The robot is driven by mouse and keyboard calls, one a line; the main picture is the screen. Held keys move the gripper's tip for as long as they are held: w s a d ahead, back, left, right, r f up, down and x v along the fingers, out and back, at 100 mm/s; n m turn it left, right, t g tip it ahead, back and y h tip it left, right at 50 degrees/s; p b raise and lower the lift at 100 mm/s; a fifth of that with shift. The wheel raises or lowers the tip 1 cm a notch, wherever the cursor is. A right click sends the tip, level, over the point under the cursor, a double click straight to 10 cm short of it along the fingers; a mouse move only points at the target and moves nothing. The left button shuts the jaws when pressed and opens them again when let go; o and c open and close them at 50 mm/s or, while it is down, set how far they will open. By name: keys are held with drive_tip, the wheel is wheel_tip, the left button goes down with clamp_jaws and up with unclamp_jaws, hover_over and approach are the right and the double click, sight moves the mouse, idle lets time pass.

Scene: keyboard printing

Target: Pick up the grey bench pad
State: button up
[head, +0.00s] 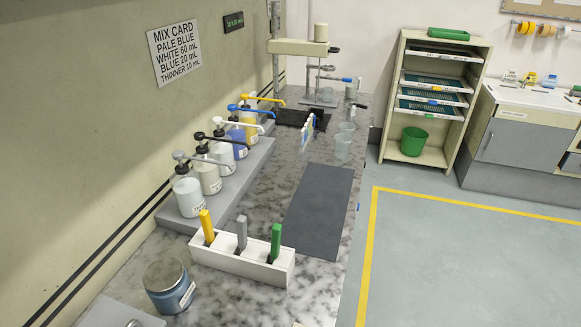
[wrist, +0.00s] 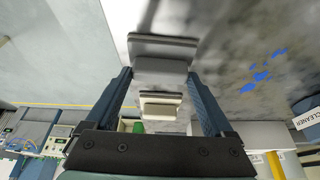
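In the wrist view, which hangs upside down, my gripper (wrist: 160,76) has its two dark blue fingers wide apart. In the head view my gripper is not in view. There a flat dark grey mat (head: 318,210) lies on the marbled bench (head: 320,275).
A white holder (head: 240,262) with yellow, grey and green upright pieces stands near a blue jar (head: 168,288). Pump bottles (head: 220,155) line the wall side.

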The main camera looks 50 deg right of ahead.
drive_tip(key=c, duration=0.6)
wheel_tip(320, 180, up, 10)
drive_tip(key=shift+b, duration=0.45)
